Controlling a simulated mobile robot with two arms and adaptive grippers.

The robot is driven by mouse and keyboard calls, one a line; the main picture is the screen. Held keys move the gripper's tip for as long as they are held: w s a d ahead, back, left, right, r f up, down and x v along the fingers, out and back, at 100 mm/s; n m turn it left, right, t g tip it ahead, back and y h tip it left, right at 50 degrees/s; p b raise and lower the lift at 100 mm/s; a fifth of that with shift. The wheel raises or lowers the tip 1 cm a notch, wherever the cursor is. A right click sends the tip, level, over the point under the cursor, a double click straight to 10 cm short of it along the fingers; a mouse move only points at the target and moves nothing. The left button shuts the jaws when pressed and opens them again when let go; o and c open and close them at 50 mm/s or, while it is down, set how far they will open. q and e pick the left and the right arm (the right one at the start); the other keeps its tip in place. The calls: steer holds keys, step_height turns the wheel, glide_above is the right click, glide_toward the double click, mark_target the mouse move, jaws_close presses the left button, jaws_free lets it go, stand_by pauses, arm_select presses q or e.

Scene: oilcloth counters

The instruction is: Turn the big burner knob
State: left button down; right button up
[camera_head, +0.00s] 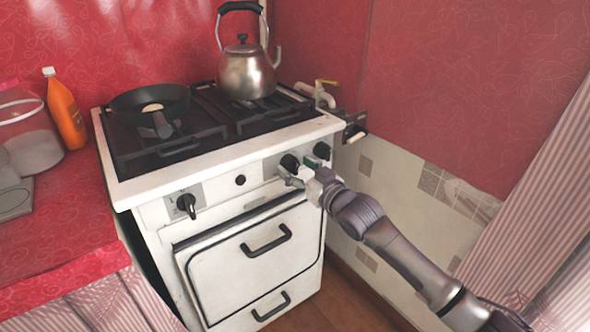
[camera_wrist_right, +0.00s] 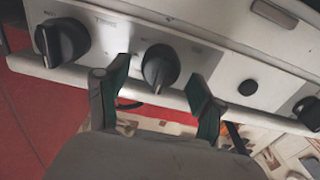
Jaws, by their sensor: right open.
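The white stove front carries several black knobs. In the head view one knob (camera_head: 290,163) is at my right gripper (camera_head: 298,171), another (camera_head: 322,151) is to its right, and a third (camera_head: 187,203) is at the left. In the right wrist view the first knob (camera_wrist_right: 160,68) lies between the two green-padded fingertips of my open right gripper (camera_wrist_right: 158,81), with a gap on each side. A neighbouring knob (camera_wrist_right: 62,42) is outside the fingers. I cannot tell which knob the task calls big. My left gripper is not in view.
A small black button (camera_head: 240,180) sits between the knobs, above the oven door handle (camera_head: 266,241). A pan (camera_head: 150,103) and a kettle (camera_head: 247,72) stand on the stove top. A red counter (camera_head: 60,215) is at the left, a tiled wall (camera_head: 410,190) at the right.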

steer(key=shift+w+a, duration=0.3)
steer(key=shift+w, duration=0.1)
steer(key=c, duration=1.1)
